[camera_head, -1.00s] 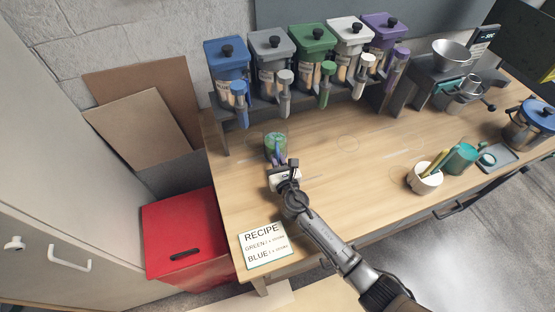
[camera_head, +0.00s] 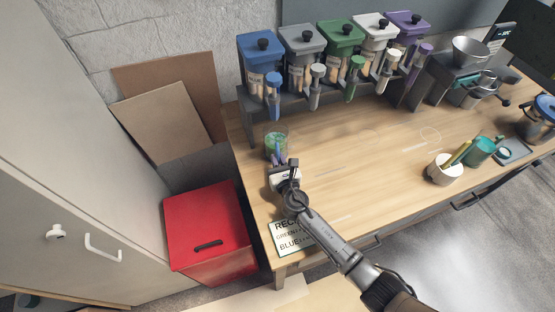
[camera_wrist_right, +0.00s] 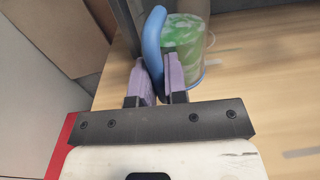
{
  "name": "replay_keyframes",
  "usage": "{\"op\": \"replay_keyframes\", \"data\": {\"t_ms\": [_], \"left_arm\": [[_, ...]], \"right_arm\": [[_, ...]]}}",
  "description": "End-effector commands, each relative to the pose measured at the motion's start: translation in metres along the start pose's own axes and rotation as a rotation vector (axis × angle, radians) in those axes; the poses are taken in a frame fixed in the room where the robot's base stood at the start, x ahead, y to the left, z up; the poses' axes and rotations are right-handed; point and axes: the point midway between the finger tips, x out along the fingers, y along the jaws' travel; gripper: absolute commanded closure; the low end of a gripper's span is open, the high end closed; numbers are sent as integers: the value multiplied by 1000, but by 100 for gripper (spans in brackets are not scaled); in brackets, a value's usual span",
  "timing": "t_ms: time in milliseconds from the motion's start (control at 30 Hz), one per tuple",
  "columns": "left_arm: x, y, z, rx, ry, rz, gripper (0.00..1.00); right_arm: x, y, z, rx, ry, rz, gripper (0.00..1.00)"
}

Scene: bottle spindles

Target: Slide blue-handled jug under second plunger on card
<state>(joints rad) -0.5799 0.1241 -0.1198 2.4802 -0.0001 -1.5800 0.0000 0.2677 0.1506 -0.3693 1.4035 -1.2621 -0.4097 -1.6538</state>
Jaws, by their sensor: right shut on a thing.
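The clear jug (camera_head: 283,140) with green contents and a blue handle (camera_wrist_right: 152,40) stands on the table near its left end. My right gripper (camera_head: 281,164) is shut on the handle, its two purple finger pads on either side of it in the wrist view. The recipe card (camera_head: 290,236) lists GREEN first and BLUE second; my arm partly covers it. The blue plunger (camera_head: 274,92) hangs at the front of the blue dispenser (camera_head: 261,58). The jug appears just below this plunger in the picture; I cannot tell whether it is directly beneath. My left gripper is out of view.
Grey, green (camera_head: 340,40), white and purple dispensers stand to the right of the blue one on a dark rack. The rack's left leg (camera_head: 246,120) is close to the jug. A white cup (camera_head: 444,170) stands on the right. The middle of the table is clear.

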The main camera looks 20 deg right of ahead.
Motion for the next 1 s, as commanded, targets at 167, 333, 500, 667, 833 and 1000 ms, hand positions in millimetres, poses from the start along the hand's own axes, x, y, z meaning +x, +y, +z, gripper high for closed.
{"op": "replay_keyframes", "data": {"t_ms": [167, 333, 500, 667, 833, 1000], "left_arm": [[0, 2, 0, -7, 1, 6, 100], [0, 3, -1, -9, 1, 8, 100], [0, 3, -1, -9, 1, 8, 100], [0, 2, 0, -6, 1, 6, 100], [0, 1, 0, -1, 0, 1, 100], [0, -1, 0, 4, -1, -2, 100]], "right_arm": [[0, 0, 0, 0, 1, 1, 100], [0, 0, 0, 0, 1, 1, 100], [0, 0, 0, 0, 1, 1, 83], [0, 0, 0, 0, 1, 1, 68], [0, 0, 0, 0, 0, 0, 57], [0, 0, 0, 0, 0, 0, 57]]}}
